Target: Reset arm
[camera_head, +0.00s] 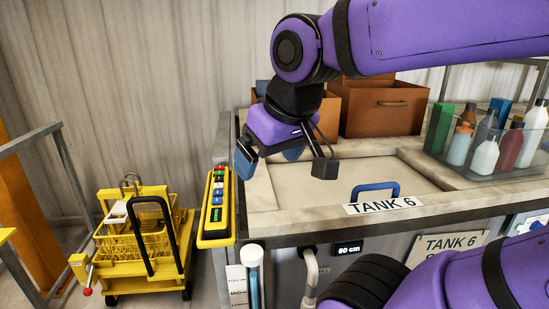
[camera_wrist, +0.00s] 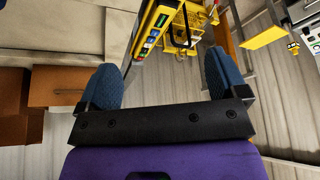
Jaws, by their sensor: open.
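My gripper (camera_head: 281,162) is on my purple arm, pointing down above the left end of the tank 6 counter in the head view. Its jaws are apart, with nothing visible between them. In the wrist view, the two blue finger pads (camera_wrist: 164,80) stand wide apart with floor and counter edge beyond. The tank 6 lid (camera_head: 375,180) with a blue handle (camera_head: 376,190) lies to the right of my gripper. A yellow control panel (camera_head: 216,205) with coloured buttons is mounted at the counter's left end, below and left of my gripper.
A yellow wheeled cart (camera_head: 140,245) with baskets stands on the floor at left, beside a metal railing (camera_head: 65,170). Brown boxes (camera_head: 385,108) sit behind my gripper. A clear bin (camera_head: 490,155) of bottles stands at right. Floor between railing and counter is partly free.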

